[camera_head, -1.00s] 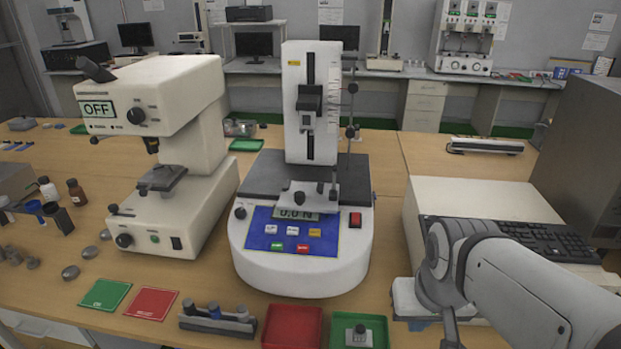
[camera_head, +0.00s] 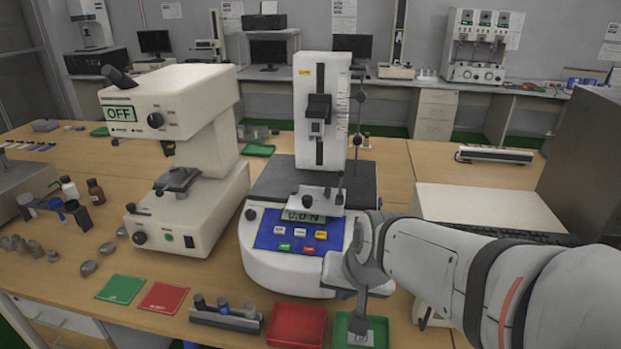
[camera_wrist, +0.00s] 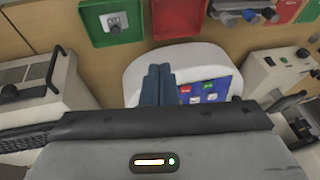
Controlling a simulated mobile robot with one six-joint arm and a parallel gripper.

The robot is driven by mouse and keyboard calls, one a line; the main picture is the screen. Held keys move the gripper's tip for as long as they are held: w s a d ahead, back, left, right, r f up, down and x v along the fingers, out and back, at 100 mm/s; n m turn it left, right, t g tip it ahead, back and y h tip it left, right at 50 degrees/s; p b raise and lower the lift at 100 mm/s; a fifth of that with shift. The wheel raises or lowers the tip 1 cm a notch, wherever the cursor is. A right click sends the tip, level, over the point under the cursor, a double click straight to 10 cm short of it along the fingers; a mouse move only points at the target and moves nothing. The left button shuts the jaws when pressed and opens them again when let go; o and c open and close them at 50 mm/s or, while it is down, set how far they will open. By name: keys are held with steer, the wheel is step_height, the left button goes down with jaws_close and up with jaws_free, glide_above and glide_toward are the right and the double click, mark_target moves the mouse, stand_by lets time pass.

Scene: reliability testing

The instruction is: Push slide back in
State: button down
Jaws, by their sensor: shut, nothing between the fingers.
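The force tester (camera_head: 325,150) stands in mid-table, with a white column, a black carriage on its vertical slot, a dark platform and a display reading about 0.0 N. The white microscope-like instrument (camera_head: 170,95), its screen reading OFF, stands to its left with a small dark stage (camera_head: 178,180). I cannot tell which part is the slide. My gripper (camera_wrist: 157,70) is shut and empty; in the wrist view its dark blue fingers lie over the tester's white base (camera_wrist: 205,60). In the head view my arm covers the tester's front right.
A green tray (camera_head: 340,330) with a small metal part and a red tray (camera_head: 297,325) lie in front of the tester. A holder with several cylinders (camera_head: 225,318) sits left of them. Green and red mats, bottles and small metal pieces lie further left. A keyboard stands at right.

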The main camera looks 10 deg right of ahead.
steer(key=w+a+r+m+t+p, duration=0.1)
steer(key=w+m+t+p, duration=0.1)
steer(key=w+m, duration=0.35)
steer(key=w+a+r+m+t+p, duration=0.1)
steer(key=w+a+m+t, duration=0.1)
steer(key=w+m, duration=0.35)
steer(key=m+t+h+p, duration=0.25)
steer(key=m+h, duration=0.25)
steer(key=m, duration=0.3)
glide_toward(339, 203)
steer(key=f, duration=0.1)
steer(key=w+f, duration=0.1)
steer(key=f, duration=0.1)
steer(key=shift+w+d+p, duration=0.1)
steer(key=shift+d+p, duration=0.05)
steer(key=shift+p, duration=0.25)
steer(key=shift+w+d+f+p, duration=0.1)
steer(key=shift+w+d+p, duration=0.15)
steer(key=shift+w, duration=0.45)
steer(key=shift+w+d+p, duration=0.2)
steer(key=shift+w+p, duration=0.05)
steer(key=shift+w, duration=0.4)
steer(key=shift+w+d+f+p, duration=0.1)
steer(key=shift+w+d+p, duration=0.15)
steer(key=shift+w, duration=0.45)
